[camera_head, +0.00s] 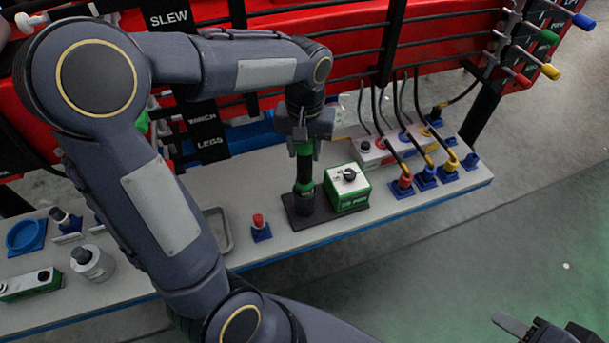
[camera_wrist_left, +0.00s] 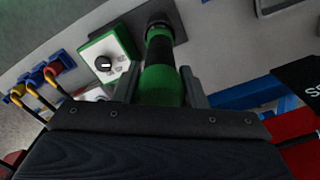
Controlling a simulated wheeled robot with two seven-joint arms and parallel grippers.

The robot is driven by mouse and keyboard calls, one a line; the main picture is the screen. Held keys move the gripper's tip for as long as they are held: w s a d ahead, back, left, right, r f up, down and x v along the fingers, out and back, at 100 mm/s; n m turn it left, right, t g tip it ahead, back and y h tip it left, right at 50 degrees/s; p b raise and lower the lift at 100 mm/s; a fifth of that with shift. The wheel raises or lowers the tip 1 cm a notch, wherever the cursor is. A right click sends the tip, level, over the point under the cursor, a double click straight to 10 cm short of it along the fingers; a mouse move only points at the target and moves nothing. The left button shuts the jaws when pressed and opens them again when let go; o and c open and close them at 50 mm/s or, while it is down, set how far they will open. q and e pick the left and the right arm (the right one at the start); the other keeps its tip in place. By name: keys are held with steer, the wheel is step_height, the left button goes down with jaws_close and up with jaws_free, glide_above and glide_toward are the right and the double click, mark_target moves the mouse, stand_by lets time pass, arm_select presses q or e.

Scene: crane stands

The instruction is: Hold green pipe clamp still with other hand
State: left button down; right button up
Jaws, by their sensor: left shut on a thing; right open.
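The green pipe clamp (camera_head: 304,175) stands upright on a dark base plate on the bench, a green and black cylinder. My left gripper (camera_head: 305,135) comes down over its top and is shut on its upper green part. In the left wrist view the green pipe clamp (camera_wrist_left: 160,82) sits between the two fingers of my left gripper (camera_wrist_left: 165,90). My right gripper (camera_head: 545,330) is at the lower right edge of the head view, open and away from the bench, partly cut off by the frame.
A green box with a black knob (camera_head: 347,188) stands right beside the clamp. A small red-topped plug (camera_head: 260,226) is to its left. Several coloured hose couplings (camera_head: 425,175) stand at the right end of the bench (camera_head: 120,270).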

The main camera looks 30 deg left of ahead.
arm_select(q)
steer(key=shift+r+p, duration=4.95)
steer(key=shift+r, duration=0.85)
steer(key=shift+f, duration=0.1)
